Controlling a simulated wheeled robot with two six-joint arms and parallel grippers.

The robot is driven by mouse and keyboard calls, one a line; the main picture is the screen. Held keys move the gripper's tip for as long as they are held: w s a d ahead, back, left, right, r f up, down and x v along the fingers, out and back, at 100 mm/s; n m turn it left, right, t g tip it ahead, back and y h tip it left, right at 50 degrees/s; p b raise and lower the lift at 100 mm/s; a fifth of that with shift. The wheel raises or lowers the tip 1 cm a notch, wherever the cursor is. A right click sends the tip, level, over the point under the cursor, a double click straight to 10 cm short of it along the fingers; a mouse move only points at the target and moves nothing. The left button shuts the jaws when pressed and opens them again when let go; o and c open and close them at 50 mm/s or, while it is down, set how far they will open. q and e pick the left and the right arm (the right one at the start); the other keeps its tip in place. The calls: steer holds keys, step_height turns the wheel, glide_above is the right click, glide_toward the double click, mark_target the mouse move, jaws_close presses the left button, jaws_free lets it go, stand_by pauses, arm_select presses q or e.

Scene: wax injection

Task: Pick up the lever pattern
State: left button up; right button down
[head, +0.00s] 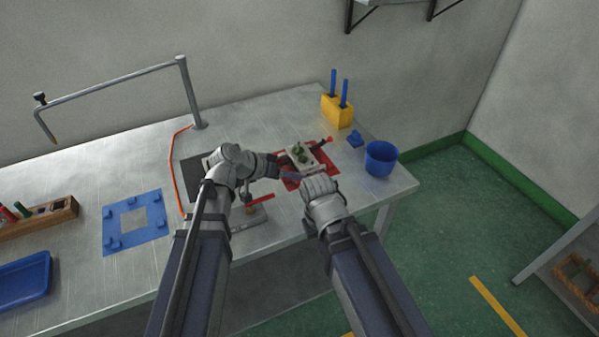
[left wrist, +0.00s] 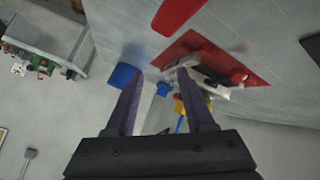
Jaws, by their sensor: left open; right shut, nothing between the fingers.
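A pale mould block (head: 302,157) with small green shapes in it lies on a red mat (head: 290,184). The green shapes (head: 300,152) may be the lever pattern; they are too small to tell. In the left wrist view the block (left wrist: 210,80) sits past the fingertips on the red mat (left wrist: 240,65), partly hidden.
A blue bowl (head: 381,160) stands at the table's right end. A yellow block (head: 337,112) with blue rods and a small blue piece (head: 355,138) are behind. A red handle (head: 260,201) lies near my left arm.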

mark_target(295, 150)
arm_select(q)
steer(key=w+a+t+b, duration=0.1)
steer(key=w, duration=0.1)
steer(key=w+a+t+h+b, duration=0.1)
steer(key=w+a, duration=0.1)
steer(key=w+a+t+b, duration=0.1)
steer(key=w+a+t, duration=0.1)
steer(key=w, duration=0.1)
steer(key=shift+w+a+r+n+h, duration=0.1)
steer(key=shift+a+r+n+h, duration=0.05)
steer(key=shift+r+n+h, duration=0.2)
steer(key=shift+w+a+r, duration=0.2)
steer(key=shift+b+x, duration=1.5)
steer(key=shift+x, duration=2.35)
steer(key=shift+s+d+r, duration=0.15)
steer(key=shift+d, duration=0.1)
arm_select(e)
step_height(295, 150, down, 8)
